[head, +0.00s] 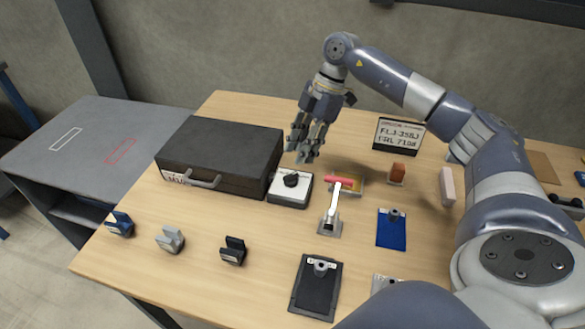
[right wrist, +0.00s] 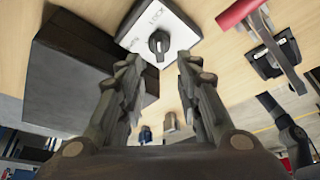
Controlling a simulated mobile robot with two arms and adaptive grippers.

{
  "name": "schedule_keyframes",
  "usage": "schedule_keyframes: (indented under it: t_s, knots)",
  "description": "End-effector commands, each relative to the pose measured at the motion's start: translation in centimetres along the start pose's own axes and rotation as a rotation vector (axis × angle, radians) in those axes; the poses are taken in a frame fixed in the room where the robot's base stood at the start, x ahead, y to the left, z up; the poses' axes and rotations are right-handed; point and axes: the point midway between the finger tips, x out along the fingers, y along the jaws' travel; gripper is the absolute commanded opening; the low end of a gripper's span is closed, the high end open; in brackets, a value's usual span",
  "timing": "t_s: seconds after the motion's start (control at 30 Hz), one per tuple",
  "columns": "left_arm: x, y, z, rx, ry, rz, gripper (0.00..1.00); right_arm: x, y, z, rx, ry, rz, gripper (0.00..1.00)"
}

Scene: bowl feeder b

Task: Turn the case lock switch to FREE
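The case lock switch is a white-topped box (head: 279,191) with a black rotary knob (head: 291,180). It sits on the table just right of the black case (head: 222,150), which is closed and has a grey handle. My right gripper (head: 303,156) is above and just behind the switch, pointing down. In the right wrist view the knob (right wrist: 159,42) shows beyond and between the two open fingers (right wrist: 157,85), with nothing between them. The knob's pointer is toward the label side; the lettering is partly readable as LOCK. My left gripper is not in view.
A lever with a red handle (head: 341,181) stands close to the right of the switch. A sign (head: 398,135), a blue clipboard (head: 391,229), a black clipboard (head: 315,286) and several small clips sit around the table. A grey side table (head: 95,125) stands at left.

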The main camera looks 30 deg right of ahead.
Motion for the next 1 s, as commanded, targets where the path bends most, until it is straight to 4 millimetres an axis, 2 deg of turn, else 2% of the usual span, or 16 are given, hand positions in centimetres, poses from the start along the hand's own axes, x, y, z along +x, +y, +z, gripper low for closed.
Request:
schedule_keyframes:
  t_s: [0.1, 0.3, 0.5, 0.77, 0.9, 1.0]
  knots:
    - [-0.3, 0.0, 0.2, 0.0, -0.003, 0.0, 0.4, 2.4, -0.1, -0.1, 0.0, 0.0, -0.004, 0.32]
    - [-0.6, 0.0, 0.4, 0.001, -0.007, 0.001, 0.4, 5.4, -0.1, 0.0, 0.0, 0.0, -0.002, 0.32]
    - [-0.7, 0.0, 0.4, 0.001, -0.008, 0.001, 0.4, 6.7, 0.0, 0.0, -0.001, 0.0, 0.0, 0.32]
    - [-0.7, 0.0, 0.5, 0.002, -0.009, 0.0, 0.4, 6.8, 0.0, 0.0, 0.0, 0.0, 0.0, 0.32]
    - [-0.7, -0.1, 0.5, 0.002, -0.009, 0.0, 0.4, 6.8, 0.0, 0.0, 0.0, 0.0, 0.0, 0.0]
    - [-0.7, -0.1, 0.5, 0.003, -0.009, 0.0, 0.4, 6.8, 0.0, 0.0, 0.0, 0.0, 0.0, 0.0]
